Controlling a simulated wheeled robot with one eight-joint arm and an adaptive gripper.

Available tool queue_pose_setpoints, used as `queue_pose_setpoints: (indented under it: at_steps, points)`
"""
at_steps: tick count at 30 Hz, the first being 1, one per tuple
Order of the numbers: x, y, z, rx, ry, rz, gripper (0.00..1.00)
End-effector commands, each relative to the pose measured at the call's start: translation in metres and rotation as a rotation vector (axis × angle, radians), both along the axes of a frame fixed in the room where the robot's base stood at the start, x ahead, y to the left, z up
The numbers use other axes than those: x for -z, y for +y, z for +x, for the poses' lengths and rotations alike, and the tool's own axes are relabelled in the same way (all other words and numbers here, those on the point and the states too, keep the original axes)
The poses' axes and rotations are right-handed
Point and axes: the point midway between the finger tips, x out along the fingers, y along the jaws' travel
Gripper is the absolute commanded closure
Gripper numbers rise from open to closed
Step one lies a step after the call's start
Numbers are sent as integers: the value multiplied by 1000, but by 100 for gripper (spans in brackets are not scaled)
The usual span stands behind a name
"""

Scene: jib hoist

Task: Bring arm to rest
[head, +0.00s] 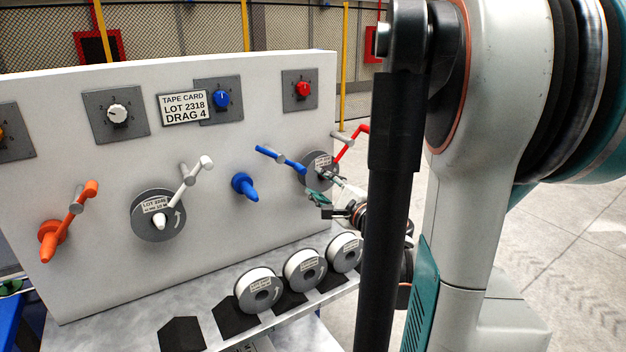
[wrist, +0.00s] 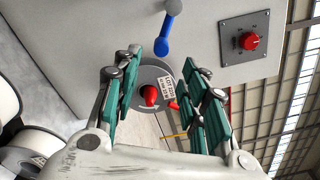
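My gripper (wrist: 160,92) is open, its two teal-padded fingers spread apart in the wrist view with nothing between the pads. Beyond the fingers is a grey reel (wrist: 148,75) with a red hub (wrist: 151,95) and a white lot label. In the head view my gripper (head: 322,199) is close to the lower right of this reel (head: 314,176), at the panel's right end. Whether it touches the reel I cannot tell. Part of my arm is hidden behind the dark column.
The white panel (head: 110,110) carries cranks: orange (head: 76,205), white (head: 190,178), blue (head: 281,160) and red (head: 352,142). A blue peg (head: 244,185) sticks out beside the reel. Several spools, including one (head: 258,288), stand on the shelf below. Open floor lies right.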

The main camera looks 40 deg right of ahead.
Motion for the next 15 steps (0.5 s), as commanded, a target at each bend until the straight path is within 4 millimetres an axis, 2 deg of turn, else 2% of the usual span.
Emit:
queue_pose_setpoints:
  at_steps: [5,15]
  points:
    - [0,3,-12,0,0,0,60]
    - [0,3,-13,-1,0,0,60]
